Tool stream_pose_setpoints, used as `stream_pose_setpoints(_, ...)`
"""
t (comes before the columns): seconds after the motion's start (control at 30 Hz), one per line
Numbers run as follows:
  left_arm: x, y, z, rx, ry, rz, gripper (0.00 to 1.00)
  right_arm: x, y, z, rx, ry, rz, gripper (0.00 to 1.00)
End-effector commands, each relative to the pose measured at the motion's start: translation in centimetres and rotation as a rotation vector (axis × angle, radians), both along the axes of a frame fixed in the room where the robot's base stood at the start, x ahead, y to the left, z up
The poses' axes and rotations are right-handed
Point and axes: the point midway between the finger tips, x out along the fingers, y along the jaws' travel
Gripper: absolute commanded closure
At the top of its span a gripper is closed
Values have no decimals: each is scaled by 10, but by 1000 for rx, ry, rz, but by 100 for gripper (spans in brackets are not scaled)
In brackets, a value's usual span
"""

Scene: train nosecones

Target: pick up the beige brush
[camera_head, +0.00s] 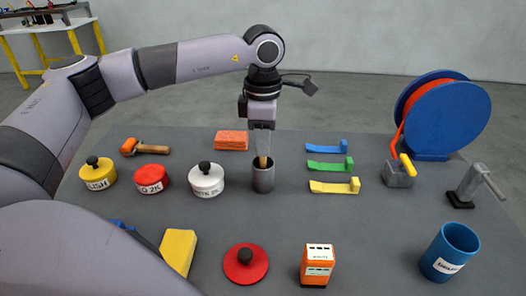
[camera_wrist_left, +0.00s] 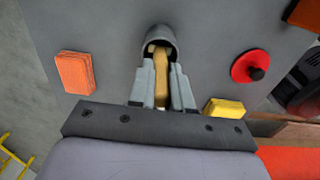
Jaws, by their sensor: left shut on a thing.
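The beige brush (camera_head: 263,162) stands in a dark grey cup (camera_head: 263,181) near the middle of the table in the head view. My left gripper (camera_head: 262,150) points down above the cup and is shut on the brush's handle. In the left wrist view the brush (camera_wrist_left: 162,78) lies between the two fingers of my left gripper (camera_wrist_left: 162,90), with its far end inside the cup (camera_wrist_left: 160,37). The brush's lower end is hidden in the cup. My right gripper is not in view.
An orange block (camera_head: 231,140) lies behind. Blue, green and yellow pieces (camera_head: 335,186) lie to the right. A hose reel (camera_head: 440,112) and blue cup (camera_head: 449,252) stand further right.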

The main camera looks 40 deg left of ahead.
Motion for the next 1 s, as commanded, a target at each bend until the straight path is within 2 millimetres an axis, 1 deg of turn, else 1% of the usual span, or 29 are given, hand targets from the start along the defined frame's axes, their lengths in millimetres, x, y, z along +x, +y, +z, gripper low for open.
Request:
stream_pose_setpoints(0.17,1,0,7,0,-1,0,100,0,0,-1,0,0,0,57)
stream_pose_setpoints(0.27,1,0,18,-1,-3,0,100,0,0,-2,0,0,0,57)
stream_pose_setpoints(0.37,1,0,33,-1,-4,-1,100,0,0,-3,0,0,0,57)
stream_pose_setpoints(0.57,1,-1,75,-1,-6,-1,100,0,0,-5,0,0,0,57)
stream_pose_setpoints(0.8,1,-1,134,-1,-6,0,100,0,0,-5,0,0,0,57)
stream_pose_setpoints(0.87,1,-1,147,-2,-5,-1,100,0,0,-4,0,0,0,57)
stream_pose_setpoints(0.9,0,0,157,1,-3,-1,100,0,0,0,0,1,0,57)
stream_pose_setpoints(1.0,0,0,172,1,-3,-1,100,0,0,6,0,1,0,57)
